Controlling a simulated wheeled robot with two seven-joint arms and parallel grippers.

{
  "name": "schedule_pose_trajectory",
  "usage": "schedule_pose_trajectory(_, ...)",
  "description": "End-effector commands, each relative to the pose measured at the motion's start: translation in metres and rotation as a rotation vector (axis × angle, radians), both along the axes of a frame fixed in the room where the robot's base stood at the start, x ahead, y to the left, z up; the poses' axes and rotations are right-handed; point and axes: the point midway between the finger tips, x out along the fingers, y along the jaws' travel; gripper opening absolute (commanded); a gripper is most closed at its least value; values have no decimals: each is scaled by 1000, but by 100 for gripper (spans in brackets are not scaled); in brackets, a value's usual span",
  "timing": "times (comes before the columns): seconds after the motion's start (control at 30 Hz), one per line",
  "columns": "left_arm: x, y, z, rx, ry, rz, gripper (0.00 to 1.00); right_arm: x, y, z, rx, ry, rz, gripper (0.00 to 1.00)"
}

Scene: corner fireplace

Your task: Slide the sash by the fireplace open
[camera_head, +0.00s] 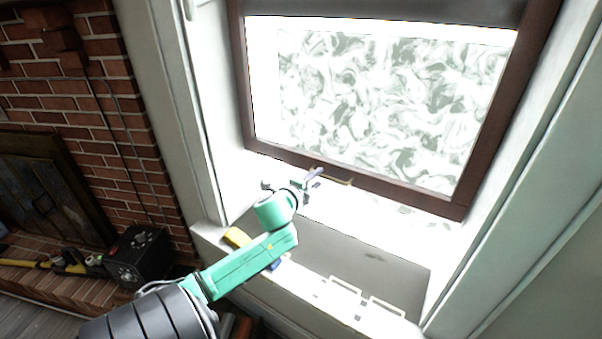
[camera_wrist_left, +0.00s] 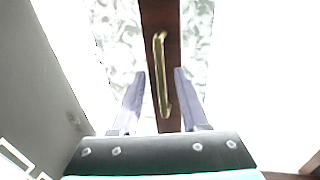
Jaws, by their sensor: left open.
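The sash (camera_head: 350,172) is a dark brown frame around frosted, swirl-patterned glass (camera_head: 390,100), set in a deep white window recess. A brass handle (camera_head: 340,181) is on its bottom rail. In the left wrist view, the handle (camera_wrist_left: 160,60) runs lengthwise along the brown rail (camera_wrist_left: 175,22). My left gripper (camera_head: 309,178) is at the bottom rail, beside the handle. In the left wrist view, its pale lavender fingers (camera_wrist_left: 159,74) are open, one on each side of the handle's near part. I cannot tell if they touch it. My right gripper is not in view.
The sill (camera_head: 400,270) lies below the sash, with a yellow item (camera_head: 237,237) near my arm and white outlined shapes (camera_head: 345,290) along its front. The brick fireplace (camera_head: 110,90) is at left, with a black box (camera_head: 140,262) on its hearth. White jambs flank the recess.

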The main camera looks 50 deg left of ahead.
Motion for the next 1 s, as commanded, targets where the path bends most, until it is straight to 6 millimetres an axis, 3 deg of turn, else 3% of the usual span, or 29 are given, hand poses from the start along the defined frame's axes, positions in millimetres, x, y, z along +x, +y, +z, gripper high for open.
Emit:
schedule_pose_trajectory(0.3,-73,-20,14,-1,2,-1,45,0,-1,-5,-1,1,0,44)
schedule_pose_trajectory(0.43,-93,-26,19,-2,-1,0,45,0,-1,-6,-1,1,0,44)
schedule_pose_trajectory(0.6,-102,-28,23,1,-2,0,45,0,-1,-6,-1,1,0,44)
schedule_pose_trajectory(1.0,-102,-27,23,1,-2,0,45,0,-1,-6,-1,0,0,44)
